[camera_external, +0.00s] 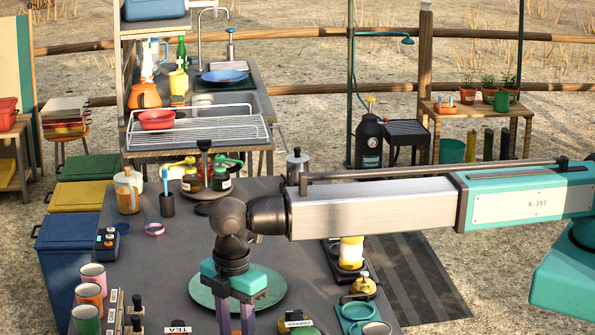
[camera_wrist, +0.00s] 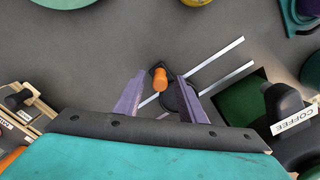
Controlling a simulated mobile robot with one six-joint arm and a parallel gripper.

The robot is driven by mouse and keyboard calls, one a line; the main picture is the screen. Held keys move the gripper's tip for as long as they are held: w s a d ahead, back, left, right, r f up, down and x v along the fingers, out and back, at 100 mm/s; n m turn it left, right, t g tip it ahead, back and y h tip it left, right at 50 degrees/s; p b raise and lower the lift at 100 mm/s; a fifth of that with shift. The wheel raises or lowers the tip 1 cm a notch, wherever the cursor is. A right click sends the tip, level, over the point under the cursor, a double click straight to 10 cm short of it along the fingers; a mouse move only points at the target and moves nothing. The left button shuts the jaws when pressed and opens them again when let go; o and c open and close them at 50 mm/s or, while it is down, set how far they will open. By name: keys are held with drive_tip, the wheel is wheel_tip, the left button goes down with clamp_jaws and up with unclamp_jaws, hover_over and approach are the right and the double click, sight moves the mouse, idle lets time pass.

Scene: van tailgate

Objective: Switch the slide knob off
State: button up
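The slide knob (camera_wrist: 160,76) is a small orange knob on a dark block, with two thin pale rails (camera_wrist: 222,58) running to the upper right in the wrist view. My gripper (camera_wrist: 157,83) is open, its two purple fingers on either side of the knob, with visible gaps. Whether the fingertips are down at knob height is hard to tell. In the external view my gripper (camera_external: 237,325) points down over the front of the dark table, its fingertips cut off by the lower edge; the knob does not show there.
A black canister labelled COFFEE (camera_wrist: 287,105) and a dark green square (camera_wrist: 245,104) lie to the right of the knob. A wooden rack (camera_wrist: 25,112) is at the left. A green plate (camera_external: 272,287) lies behind my gripper. Bare tabletop (camera_wrist: 115,45) lies beyond the knob.

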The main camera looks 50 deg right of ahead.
drive_tip(key=shift+f, duration=0.55)
clamp_jaws()
drive_tip(key=shift+s, duration=0.1)
drive_tip(key=shift+s+d+b, duration=0.4)
drive_tip(key=shift+s+d, duration=3.55)
drive_tip(key=shift+d, duration=0.05)
unclamp_jaws()
drive_tip(key=shift+s+d, duration=0.1)
